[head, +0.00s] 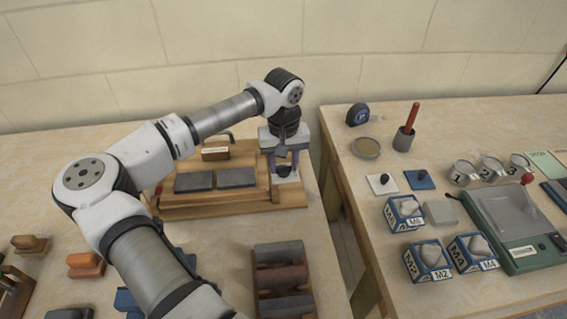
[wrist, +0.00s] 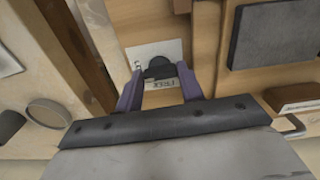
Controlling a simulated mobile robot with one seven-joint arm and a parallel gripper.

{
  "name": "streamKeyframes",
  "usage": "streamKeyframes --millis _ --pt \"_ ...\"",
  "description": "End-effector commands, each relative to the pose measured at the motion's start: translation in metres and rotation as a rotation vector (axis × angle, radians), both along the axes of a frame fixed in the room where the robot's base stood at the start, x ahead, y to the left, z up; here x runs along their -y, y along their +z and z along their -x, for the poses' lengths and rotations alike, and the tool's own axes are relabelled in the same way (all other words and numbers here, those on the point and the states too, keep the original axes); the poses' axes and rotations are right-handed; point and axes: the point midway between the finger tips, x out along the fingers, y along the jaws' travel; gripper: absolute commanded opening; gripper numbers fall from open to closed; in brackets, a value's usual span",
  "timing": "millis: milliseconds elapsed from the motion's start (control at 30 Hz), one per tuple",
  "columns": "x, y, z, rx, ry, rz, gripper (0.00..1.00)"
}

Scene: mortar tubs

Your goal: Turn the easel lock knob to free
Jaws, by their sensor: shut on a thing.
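The wooden easel (head: 222,200) lies on the left bench, holding two dark grey slabs. The dark lock knob (wrist: 158,68) sits on a white plate (wrist: 168,50) at the easel's right end in the head view. A small label (wrist: 161,84) lies beside the knob in the wrist view, and its text is too unclear to read surely. My gripper (head: 283,163) points down over this plate. Its two purple fingers stand on either side of the knob in the wrist view (wrist: 160,72), shut on it. The knob's setting cannot be told.
A rack of dark blocks (head: 283,280) stands in front of the easel. Orange and brown blocks (head: 86,265) lie at left. A gap separates the right bench (head: 360,195), which holds a tape measure (head: 357,114), cups, boxed samples and a green-edged device (head: 510,225).

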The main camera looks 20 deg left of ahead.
Motion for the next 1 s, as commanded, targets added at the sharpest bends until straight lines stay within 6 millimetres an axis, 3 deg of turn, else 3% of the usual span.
streamKeyframes --millis 1000 --pt "-0.0003 -0.0020 -0.0006 0.003 0.889 -0.001 0.15"
